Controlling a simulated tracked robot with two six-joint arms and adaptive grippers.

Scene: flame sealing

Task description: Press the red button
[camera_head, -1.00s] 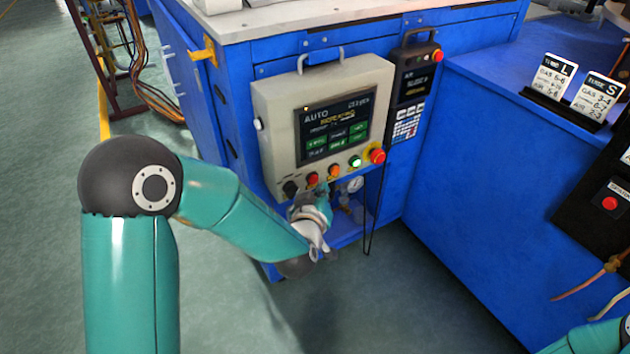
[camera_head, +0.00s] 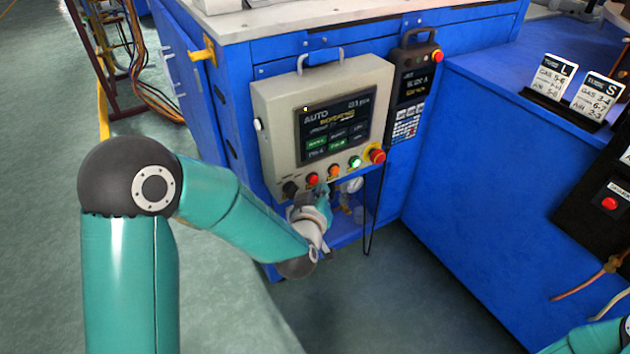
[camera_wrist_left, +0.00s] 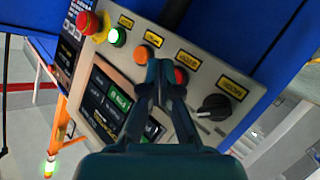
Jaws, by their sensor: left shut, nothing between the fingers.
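A grey control panel (camera_head: 280,118) has a row of controls along its lower edge. From left to right these are a black knob (camera_head: 290,188), a red button (camera_head: 313,179), an orange button (camera_head: 334,171), a lit green button (camera_head: 355,162) and a red emergency stop (camera_head: 377,155). My left gripper (camera_head: 324,188) is just below the red and orange buttons. In the left wrist view my closed, empty fingers (camera_wrist_left: 163,72) lie between the orange button (camera_wrist_left: 142,55) and the red button (camera_wrist_left: 181,75), partly covering both. I cannot tell whether they touch. My right gripper is out of view.
A keypad device (camera_head: 413,85) with its own red button hangs right of the panel. A black box (camera_head: 605,205) with another red button is at the far right. A dark cable hangs below the emergency stop. The floor in front is clear.

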